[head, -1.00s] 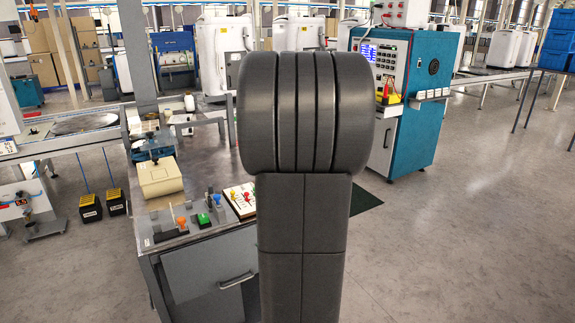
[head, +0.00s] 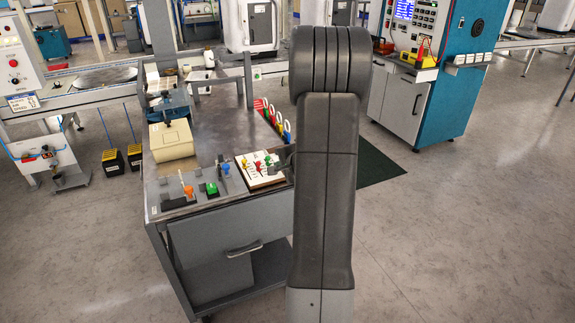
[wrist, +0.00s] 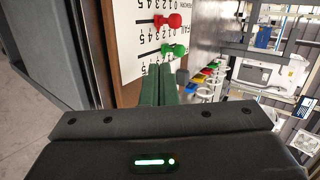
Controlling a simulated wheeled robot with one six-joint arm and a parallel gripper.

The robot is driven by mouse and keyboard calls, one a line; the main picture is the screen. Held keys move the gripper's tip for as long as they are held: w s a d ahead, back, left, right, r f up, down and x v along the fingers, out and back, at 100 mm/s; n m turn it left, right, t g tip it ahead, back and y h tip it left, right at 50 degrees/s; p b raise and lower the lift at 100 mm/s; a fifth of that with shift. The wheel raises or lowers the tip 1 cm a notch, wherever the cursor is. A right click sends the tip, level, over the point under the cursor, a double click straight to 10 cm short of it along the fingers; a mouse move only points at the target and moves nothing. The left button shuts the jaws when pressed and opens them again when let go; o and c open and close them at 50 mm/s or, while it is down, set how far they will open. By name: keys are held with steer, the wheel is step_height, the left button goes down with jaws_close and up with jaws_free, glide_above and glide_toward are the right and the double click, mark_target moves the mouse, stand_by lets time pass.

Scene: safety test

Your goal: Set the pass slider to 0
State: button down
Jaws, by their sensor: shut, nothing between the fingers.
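In the wrist view the white board (wrist: 127,60) carries printed scales and digits. A red knob (wrist: 174,20) and a green knob (wrist: 174,50) stand at the right side of their scales. I cannot surely read which label is the pass slider's. My gripper (wrist: 166,68) is shut and empty, its green fingers just below the green knob. Whether they touch it is unclear. In the head view my arm hides most of the gripper.
A teal cabinet (head: 470,70) stands at the right.

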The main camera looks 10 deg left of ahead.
mark_target(268, 161)
steer(key=shift+w+a+f+p, duration=0.1)
steer(key=shift+w+a+p, duration=0.3)
steer(key=shift+w+a, duration=0.6)
steer(key=shift+w+a+f, duration=0.15)
steer(key=shift+w+a, duration=0.3)
steer(key=shift+w, duration=0.1)
steer(key=shift+w+a+p, duration=0.25)
steer(key=shift+w+a, duration=0.3)
steer(key=shift+w, duration=0.25)
steer(key=shift+w+a+p, duration=0.2)
steer(key=shift+w+a, duration=0.3)
steer(key=shift+w, duration=0.3)
